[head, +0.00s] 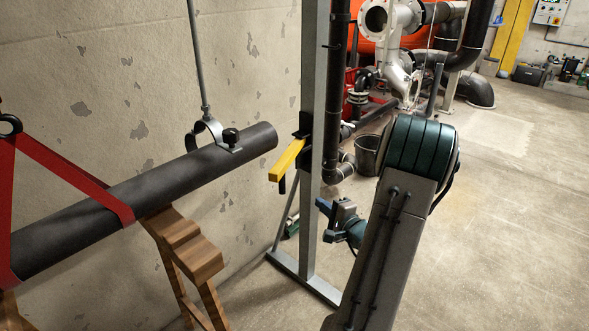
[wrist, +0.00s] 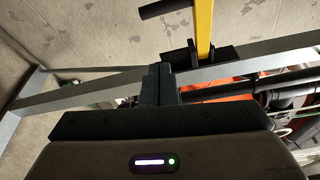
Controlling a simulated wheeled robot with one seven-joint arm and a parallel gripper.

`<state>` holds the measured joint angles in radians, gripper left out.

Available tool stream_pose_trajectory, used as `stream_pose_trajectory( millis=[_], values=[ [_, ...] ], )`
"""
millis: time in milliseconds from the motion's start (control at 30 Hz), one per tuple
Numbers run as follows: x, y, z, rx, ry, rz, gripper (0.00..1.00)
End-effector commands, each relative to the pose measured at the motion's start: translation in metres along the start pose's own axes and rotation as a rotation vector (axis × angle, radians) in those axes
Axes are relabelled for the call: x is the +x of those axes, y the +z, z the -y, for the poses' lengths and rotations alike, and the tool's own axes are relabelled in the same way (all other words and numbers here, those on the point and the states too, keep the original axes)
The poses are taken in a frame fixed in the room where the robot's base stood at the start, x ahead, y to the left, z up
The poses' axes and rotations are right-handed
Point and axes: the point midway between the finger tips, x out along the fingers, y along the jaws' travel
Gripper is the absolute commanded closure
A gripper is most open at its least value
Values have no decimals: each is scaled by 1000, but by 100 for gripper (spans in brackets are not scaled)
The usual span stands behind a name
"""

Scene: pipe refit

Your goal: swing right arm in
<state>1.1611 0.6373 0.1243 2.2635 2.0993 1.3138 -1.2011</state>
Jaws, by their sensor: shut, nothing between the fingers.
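The yellow swing arm (head: 288,160) is hinged on a black bracket (head: 304,126) on the grey steel post (head: 309,190). It points out toward the lower left, near the free end of the dark pipe (head: 190,175), with a black handle (head: 282,184) hanging below it. My gripper (head: 328,212) is to the right of the post, lower than the yellow arm and apart from it. In the wrist view the shut, empty fingers (wrist: 160,82) point toward the bracket; the yellow arm (wrist: 204,28) and its handle (wrist: 165,8) show beyond them.
The pipe rests on a wooden trestle (head: 180,245), with a red strap (head: 75,180) around it and a hanger clamp (head: 212,135) near its end. A wall stands behind. A bucket (head: 367,155) and other pipework are at the back. Open floor lies to the right.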

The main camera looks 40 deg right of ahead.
Motion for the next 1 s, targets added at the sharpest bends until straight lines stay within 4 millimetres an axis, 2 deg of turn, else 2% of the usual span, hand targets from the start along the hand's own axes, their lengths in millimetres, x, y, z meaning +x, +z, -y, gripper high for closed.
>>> stream_pose_trajectory(
  millis=[33,200,367,567,900,1000],
  values=[
    [-8,-2,9,-42,-10,13,100],
    [-21,-5,8,-165,-50,52,100],
    [-20,-5,5,-200,-63,65,100],
    [8,-2,6,-201,-64,67,100],
    [80,2,11,-199,-63,65,100],
    [89,16,8,-197,-61,64,100]
  ],
)
